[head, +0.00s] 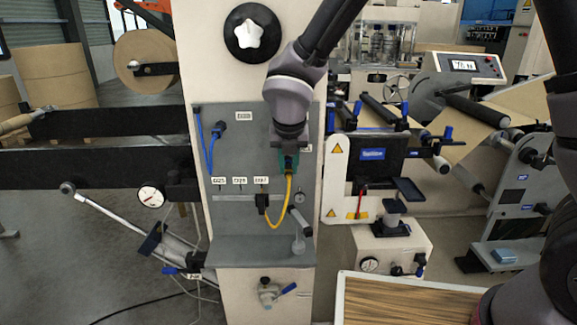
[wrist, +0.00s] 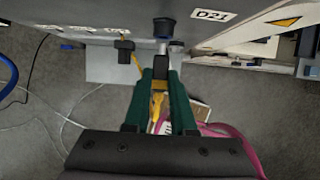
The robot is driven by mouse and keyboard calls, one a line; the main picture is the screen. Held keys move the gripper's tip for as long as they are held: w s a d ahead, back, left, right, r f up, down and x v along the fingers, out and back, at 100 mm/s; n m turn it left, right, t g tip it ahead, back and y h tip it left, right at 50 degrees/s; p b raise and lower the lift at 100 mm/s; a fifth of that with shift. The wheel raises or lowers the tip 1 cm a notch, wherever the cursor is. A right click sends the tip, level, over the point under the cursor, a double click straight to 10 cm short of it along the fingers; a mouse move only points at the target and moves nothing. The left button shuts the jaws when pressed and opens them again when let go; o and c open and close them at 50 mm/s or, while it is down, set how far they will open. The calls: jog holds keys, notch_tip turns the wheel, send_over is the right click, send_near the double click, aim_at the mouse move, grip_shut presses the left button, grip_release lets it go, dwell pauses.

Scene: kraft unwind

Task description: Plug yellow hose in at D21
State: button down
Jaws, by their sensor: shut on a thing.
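The yellow hose (head: 289,195) hangs in a curve from my gripper (head: 289,157) to a black fitting (head: 262,202) low on the grey panel. My gripper, with green fingers, is shut on the hose's upper end at the panel's upper right. In the wrist view the yellow hose (wrist: 157,103) shows between the fingers (wrist: 161,90). Just beyond the fingertips is a metal piece with a round black part (wrist: 163,27) at the panel. The D21 label (wrist: 212,15) is to its right. I cannot tell whether the hose end is seated in a port.
A blue hose (head: 209,150) hangs on the panel's left side. Three small labels sit above a rail on the grey panel (head: 232,170). A grey shelf (head: 258,250) juts out below. A white machine block with a blue plate (head: 372,154) stands close on the right.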

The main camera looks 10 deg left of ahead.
jog(key=shift+w+a, duration=0.2)
jog(key=shift+w, duration=0.55)
dwell(1.5)
jog(key=c, duration=0.7)
grip_release()
jog(key=shift+o, duration=0.2)
jog(key=shift+r, duration=0.1)
jog(key=v, duration=1)
jog(key=w+d+r+m, duration=0.2)
jog(key=d+r+m, duration=0.3)
jog(key=d+m, duration=0.6)
jog(key=w+d+r+m, duration=0.1)
jog(key=d+r+m, duration=0.5)
jog(key=d+m, duration=0.45)
jog(key=s+d+r+m+t, duration=0.1)
jog(key=s+d+m, duration=0.2)
jog(key=d+m, duration=0.2)
jog(key=s+d+r+m+t, duration=0.1)
jog(key=s+d+m, duration=0.2)
jog(key=d+m, duration=0.3)
jog(key=s+d+r+m+t+y, duration=0.1)
jog(key=d+m, duration=0.4)
jog(key=m, duration=0.5)
jog(key=shift+s+d+r, duration=0.25)
jog(key=shift+s+r, duration=0.15)
jog(key=shift+s, duration=0.5)
